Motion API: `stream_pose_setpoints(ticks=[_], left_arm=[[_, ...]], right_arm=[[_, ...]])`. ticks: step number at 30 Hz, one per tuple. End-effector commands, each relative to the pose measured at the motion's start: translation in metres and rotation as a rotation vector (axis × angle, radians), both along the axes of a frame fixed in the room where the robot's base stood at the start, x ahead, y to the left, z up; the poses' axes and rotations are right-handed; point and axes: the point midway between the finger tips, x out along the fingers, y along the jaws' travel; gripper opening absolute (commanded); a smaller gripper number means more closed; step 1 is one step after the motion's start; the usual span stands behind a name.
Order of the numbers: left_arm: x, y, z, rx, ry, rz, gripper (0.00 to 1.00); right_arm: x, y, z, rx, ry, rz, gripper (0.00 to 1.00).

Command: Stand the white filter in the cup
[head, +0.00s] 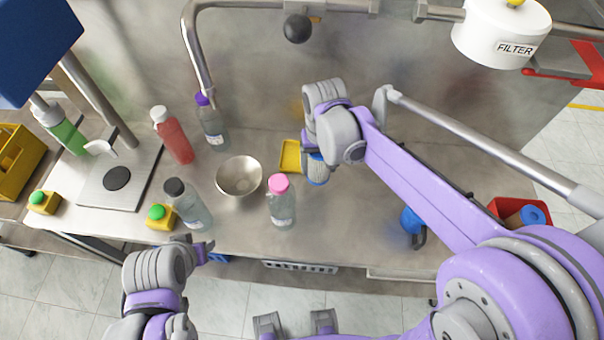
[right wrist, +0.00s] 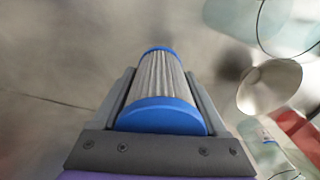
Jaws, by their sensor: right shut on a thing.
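The white filter, a pleated cylinder with blue end caps, shows in the right wrist view (right wrist: 160,85) between the two jaws of my right gripper (right wrist: 160,100). My right gripper (head: 314,165) is shut on it above the counter; in the head view only part of the filter (head: 317,172) shows below the gripper. I cannot say for sure which thing is the cup. A clear round thing (right wrist: 290,25) is cut off at the top right of the right wrist view. My left gripper (head: 203,250) is empty at the counter's front edge; its opening is unclear.
A metal bowl (head: 239,178) and a pink-capped bottle (head: 281,205) stand left of the right gripper. A yellow tray (head: 290,157) lies beside it. More bottles stand farther left. A white housing marked FILTER (head: 500,30) hangs on the pipe. A red bin (head: 508,207) is at right.

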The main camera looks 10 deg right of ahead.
Motion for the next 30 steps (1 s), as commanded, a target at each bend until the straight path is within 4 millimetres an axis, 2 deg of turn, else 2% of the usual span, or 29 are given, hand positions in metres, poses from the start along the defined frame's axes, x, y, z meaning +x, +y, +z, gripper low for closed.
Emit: stream_pose_setpoints(ticks=[3, 8, 15, 28, 29, 30], left_arm=[[-0.001, 0.000, -0.003, 0.000, 0.002, 0.000, 0.50], [-0.001, 0.000, -0.004, 0.000, 0.002, 0.000, 0.50], [-0.002, 0.000, -0.007, 0.000, 0.004, 0.000, 0.50], [-0.003, 0.000, -0.011, 0.000, 0.006, 0.000, 0.50], [-0.003, 0.000, -0.011, 0.000, 0.005, 0.000, 0.50], [-0.003, 0.000, -0.010, 0.000, 0.005, 0.000, 0.50]], right_arm=[[0.000, 0.000, -0.023, 0.000, 0.000, 0.000, 0.15], [0.000, 0.000, -0.038, 0.000, 0.000, 0.000, 0.15], [0.000, 0.000, -0.070, 0.000, 0.000, 0.000, 0.15], [0.000, 0.000, -0.077, 0.000, 0.001, 0.000, 0.15], [0.000, 0.000, -0.077, 0.000, 0.000, 0.000, 0.79], [0.000, 0.000, -0.076, 0.000, 0.000, 0.000, 0.86]])
